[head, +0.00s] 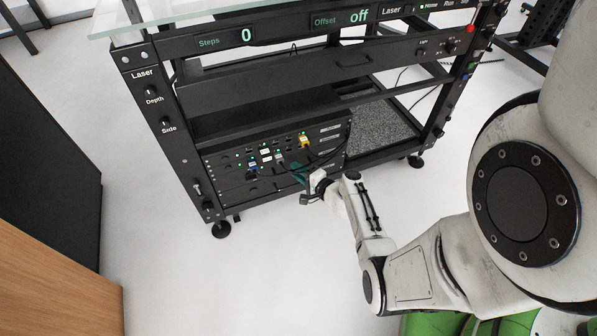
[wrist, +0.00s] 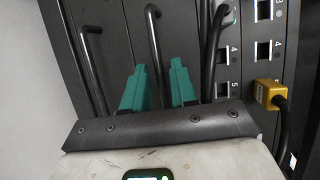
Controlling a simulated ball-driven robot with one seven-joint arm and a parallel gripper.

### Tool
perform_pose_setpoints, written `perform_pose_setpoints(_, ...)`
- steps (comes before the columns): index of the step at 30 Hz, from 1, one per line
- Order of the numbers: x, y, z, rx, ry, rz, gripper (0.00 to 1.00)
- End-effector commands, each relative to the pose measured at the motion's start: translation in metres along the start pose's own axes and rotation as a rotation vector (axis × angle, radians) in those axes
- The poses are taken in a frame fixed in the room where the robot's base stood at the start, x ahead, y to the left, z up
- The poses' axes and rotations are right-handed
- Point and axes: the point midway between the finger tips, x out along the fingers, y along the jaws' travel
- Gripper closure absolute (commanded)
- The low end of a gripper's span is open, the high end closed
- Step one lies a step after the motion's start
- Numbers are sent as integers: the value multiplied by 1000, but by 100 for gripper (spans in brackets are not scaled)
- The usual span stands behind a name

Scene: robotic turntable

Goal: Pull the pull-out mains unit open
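The black rack (head: 240,190) sits low in the left of the bench frame, with stacked front panels. The pull-out mains unit is not readable by label, so I cannot tell which panel it is. In the wrist view, panels carry black bar handles: a left one (wrist: 94,75), a middle one (wrist: 154,45) and a right one (wrist: 211,55). My gripper (wrist: 158,72) is open, with a teal finger on each side of the middle handle and gaps showing. In the head view my gripper (head: 300,174) is at the rack front, partly hidden by my wrist.
A yellow plug (wrist: 268,94) with a black cable is right of my gripper in the wrist view. Cables also hang across the rack's upper right. A dark cabinet (head: 50,140) stands at the left. The light floor (head: 250,285) before the rack is clear.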

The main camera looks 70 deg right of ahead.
Motion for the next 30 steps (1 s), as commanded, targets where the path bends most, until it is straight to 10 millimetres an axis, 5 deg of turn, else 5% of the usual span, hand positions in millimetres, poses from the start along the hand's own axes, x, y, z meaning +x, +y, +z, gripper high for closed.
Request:
perform_pose_setpoints(8, 0, 0, 0, 0, 0, 0, 100)
perform_pose_setpoints(30, 0, 1, 0, 0, 0, 1, 100)
